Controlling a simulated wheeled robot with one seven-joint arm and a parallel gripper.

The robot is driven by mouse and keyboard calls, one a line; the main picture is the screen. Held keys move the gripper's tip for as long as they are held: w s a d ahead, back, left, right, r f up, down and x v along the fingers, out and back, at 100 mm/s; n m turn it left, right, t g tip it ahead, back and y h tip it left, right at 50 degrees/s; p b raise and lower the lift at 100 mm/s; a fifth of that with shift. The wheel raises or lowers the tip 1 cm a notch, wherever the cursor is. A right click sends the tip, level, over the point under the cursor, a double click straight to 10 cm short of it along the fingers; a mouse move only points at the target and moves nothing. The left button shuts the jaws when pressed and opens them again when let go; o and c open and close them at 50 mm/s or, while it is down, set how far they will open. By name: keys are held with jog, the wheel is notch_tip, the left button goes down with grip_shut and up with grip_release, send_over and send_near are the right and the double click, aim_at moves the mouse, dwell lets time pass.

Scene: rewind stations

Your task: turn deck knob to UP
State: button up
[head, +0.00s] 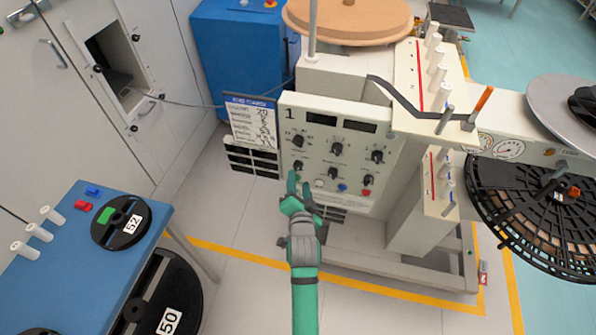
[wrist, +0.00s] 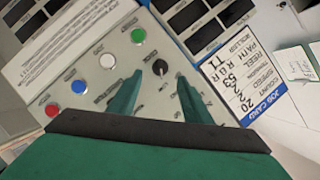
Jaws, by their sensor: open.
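The machine's front panel (head: 330,150), marked 1, carries several black knobs and a row of coloured buttons. A black knob (head: 298,165) at its lower left lies just beyond my gripper (head: 299,183). In the wrist view this knob (wrist: 160,68) shows in the gap between the fingertips of my gripper (wrist: 157,82). The fingers are open and apart, with nothing visibly held. I cannot tell whether a fingertip touches the knob. The knob labels are too small or blurred to read, so which one is the deck knob and its setting cannot be told.
A green button (wrist: 138,36) and a white button (wrist: 107,61) sit close to the fingers. A job card (head: 252,122) hangs left of the panel. A blue table (head: 70,250) with reels stands at lower left. The floor between it and the machine is clear.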

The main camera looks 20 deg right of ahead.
aim_at(298, 170)
jog(key=shift+x, duration=3.15)
jog(key=c, duration=1.1)
